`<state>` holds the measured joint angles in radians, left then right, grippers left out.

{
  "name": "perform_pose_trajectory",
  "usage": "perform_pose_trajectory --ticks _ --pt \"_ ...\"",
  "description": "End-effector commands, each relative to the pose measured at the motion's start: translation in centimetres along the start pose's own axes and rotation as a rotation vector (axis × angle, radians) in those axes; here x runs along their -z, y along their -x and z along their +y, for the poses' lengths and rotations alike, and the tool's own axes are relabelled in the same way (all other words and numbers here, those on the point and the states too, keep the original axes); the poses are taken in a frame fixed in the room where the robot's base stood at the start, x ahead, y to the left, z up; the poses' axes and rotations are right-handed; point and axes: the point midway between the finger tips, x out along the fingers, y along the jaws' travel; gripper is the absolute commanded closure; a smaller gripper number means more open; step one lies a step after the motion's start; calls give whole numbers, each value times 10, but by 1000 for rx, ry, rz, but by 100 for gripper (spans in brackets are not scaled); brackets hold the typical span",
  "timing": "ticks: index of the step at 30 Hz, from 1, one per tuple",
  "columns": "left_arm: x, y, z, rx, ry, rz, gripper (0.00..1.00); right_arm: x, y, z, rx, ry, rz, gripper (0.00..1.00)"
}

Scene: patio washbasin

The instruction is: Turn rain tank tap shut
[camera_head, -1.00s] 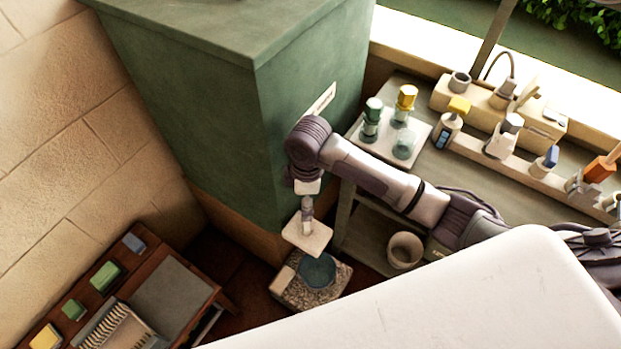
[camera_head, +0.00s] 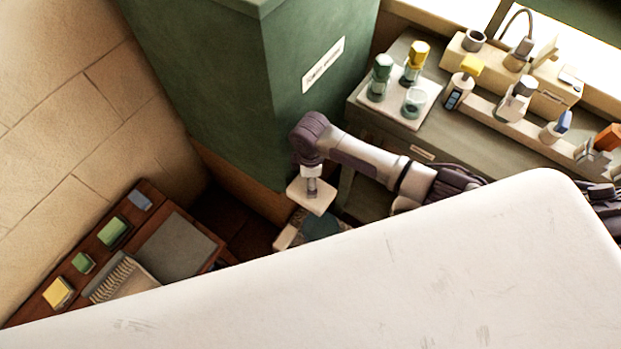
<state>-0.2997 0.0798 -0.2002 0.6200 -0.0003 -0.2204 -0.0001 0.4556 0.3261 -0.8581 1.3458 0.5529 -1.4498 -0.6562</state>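The tall green rain tank (camera_head: 240,90) stands in the centre left, with a pale label on its right face. Low by its right side is a pale square block (camera_head: 309,198) bearing a small grey upright piece (camera_head: 312,186), which looks like the tap. My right arm comes in from the right, and its gripper (camera_head: 311,171) points down over this piece. The wrist hides the fingers and the tap's top, so contact and finger opening cannot be told. My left gripper is out of view.
A grey-green bench on the right holds a white tray (camera_head: 418,114) with green and yellow-topped bottles and a glass. Behind it is a cream ledge (camera_head: 545,98) with several bottles. A wooden stand (camera_head: 150,194) with coloured blocks and a brush is at lower left.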

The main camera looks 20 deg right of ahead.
Motion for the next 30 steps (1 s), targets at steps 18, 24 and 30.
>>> perform_pose_trajectory --ticks 18,24,30 --pt "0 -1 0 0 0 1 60 0 -7 0 -1 1 0 53" --pt "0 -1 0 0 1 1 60 0 -7 0 0 0 0 77" --pt "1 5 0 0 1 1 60 0 -5 0 0 -30 0 77"
